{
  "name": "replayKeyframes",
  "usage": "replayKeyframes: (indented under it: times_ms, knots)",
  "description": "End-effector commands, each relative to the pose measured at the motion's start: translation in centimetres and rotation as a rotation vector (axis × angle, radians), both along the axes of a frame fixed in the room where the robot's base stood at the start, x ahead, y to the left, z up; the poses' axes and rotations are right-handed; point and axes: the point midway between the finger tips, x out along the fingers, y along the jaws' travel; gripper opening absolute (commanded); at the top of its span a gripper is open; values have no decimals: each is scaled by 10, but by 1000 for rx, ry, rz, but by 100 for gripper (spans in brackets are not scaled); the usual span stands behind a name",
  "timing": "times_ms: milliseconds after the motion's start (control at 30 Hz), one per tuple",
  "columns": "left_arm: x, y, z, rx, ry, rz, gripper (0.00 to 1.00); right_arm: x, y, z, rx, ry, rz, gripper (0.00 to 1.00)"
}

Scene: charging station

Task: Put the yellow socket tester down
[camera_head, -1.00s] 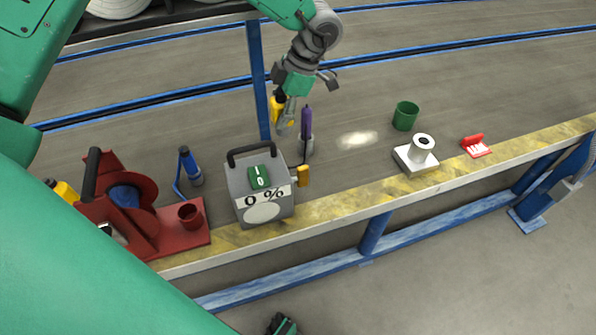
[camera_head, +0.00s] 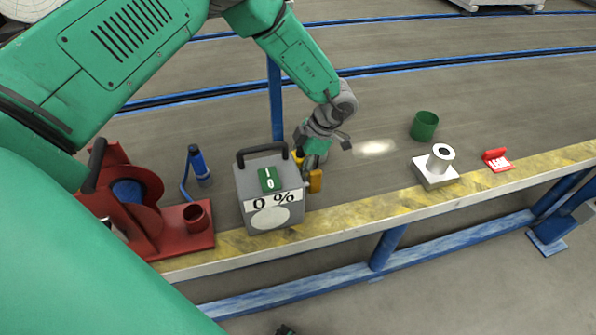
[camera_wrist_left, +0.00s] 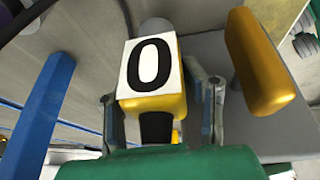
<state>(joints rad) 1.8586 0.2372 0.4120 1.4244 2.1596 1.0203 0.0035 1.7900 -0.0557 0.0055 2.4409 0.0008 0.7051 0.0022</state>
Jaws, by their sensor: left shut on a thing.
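The yellow socket tester (camera_wrist_left: 152,75), with a white face marked "0", is between the fingers of my left gripper (camera_wrist_left: 160,105) in the left wrist view. The gripper is shut on it. In the head view the left gripper (camera_head: 314,160) is low, just right of the grey charger box (camera_head: 285,190), and a bit of the tester's yellow (camera_head: 298,154) shows beside it. Most of the tester is hidden there by the gripper. Whether it touches the surface cannot be told. My right gripper is not in view.
A yellow plug (camera_head: 315,181) sits on the charger's right side; it is close on the right in the wrist view (camera_wrist_left: 257,62). A blue post (camera_head: 275,100) stands behind. A red machine (camera_head: 150,225) is left. A green cup (camera_head: 424,126) and white spool (camera_head: 437,167) stand right.

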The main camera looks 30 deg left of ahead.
Motion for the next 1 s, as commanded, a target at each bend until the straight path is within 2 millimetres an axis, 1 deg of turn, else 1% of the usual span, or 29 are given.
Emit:
replayKeyframes:
  times_ms: [33, 100, 467, 500, 767, 867, 967, 1000]
  knots:
    - [0, -2, -12, 1, 0, -3, 6, 0, 0, -5, -1, 0, -1, 0]
    - [0, -2, -19, 1, 0, -4, 6, 0, -1, -7, -1, 1, -2, 0]
    - [0, 3, -25, -10, -2, -2, 6, 0, -1, -7, -1, 0, -1, 0]
    - [1, 3, -25, -9, -3, -2, 48, 0, -1, -7, -1, 0, -1, 0]
    - [1, -1, -22, -4, -3, -2, 48, 0, 0, -6, -1, 0, -1, 0]
    - [2, -2, -16, -2, -4, -3, 48, 0, 0, -4, -1, 0, -1, 0]
    - [5, -5, -3, -4, -4, -2, 48, 0, -1, -1, -1, 0, -2, 0]
    - [7, -7, 4, -6, -5, -2, 48, 0, -1, 2, -1, 0, -2, 0]
